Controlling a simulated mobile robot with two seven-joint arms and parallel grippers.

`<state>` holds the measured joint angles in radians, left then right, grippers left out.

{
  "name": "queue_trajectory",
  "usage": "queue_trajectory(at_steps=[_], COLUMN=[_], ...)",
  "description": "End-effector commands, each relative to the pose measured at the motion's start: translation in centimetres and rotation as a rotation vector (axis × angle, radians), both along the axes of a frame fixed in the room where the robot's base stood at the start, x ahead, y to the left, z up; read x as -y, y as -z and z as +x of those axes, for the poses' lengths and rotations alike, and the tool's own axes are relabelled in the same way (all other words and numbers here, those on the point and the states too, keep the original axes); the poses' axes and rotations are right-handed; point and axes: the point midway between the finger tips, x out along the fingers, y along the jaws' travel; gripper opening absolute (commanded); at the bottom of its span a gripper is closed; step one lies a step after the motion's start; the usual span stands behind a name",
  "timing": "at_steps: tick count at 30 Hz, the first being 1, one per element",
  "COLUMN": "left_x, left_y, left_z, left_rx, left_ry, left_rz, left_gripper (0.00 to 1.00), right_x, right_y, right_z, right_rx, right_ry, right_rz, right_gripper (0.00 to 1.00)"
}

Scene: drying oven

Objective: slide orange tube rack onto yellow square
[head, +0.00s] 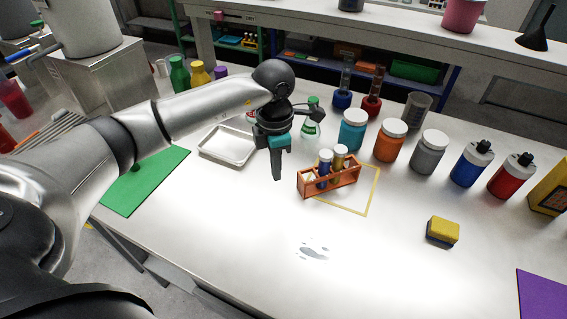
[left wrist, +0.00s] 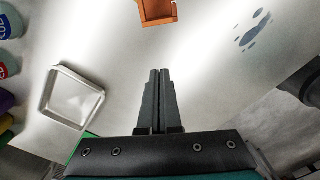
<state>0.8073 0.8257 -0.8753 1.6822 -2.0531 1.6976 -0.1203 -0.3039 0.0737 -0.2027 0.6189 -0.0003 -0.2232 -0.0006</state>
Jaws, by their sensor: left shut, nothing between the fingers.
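The orange tube rack (head: 329,182) stands upright on the white table with several capped tubes in it. It sits over the left part of the yellow square outline (head: 373,192), whose right part shows bare. One end of the rack (left wrist: 159,14) shows at the top of the left wrist view. My left gripper (head: 278,178) is shut and empty, just left of the rack and apart from it. Its two fingers lie together in the left wrist view (left wrist: 158,72). My right gripper is in neither view.
A metal tray (head: 228,157) and a green mat (head: 120,207) lie to the left. Jars, including a teal one (head: 353,137) and an orange one (head: 390,148), stand behind the square. A yellow sponge (head: 443,230) lies at the right. The front middle is clear except for a stain.

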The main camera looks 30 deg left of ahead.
Motion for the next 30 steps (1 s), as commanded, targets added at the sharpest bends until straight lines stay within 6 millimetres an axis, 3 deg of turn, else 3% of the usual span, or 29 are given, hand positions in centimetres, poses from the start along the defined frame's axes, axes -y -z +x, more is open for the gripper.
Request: queue_trajectory(at_steps=[3, 9, 18, 30], left_x=[0.1, 0.3, 2.5, 2.9], left_y=[3.1, 7.2, 6.6, 6.5], left_z=[-0.1, 0.1, 2.5, 2.9], left_rx=[-0.005, -0.002, 0.0, 0.001], left_ry=[0.0, 0.001, 0.001, 0.001], left_rz=[-0.002, -0.004, -0.004, -0.004], left_gripper=[0.0, 0.0, 0.0, 0.0], right_x=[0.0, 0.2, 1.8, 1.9], right_y=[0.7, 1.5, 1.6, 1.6], right_z=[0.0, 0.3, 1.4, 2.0], right_rx=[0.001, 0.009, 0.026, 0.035], right_ry=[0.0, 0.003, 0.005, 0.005], right_rz=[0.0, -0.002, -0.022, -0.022], right_gripper=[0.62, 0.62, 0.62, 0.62])
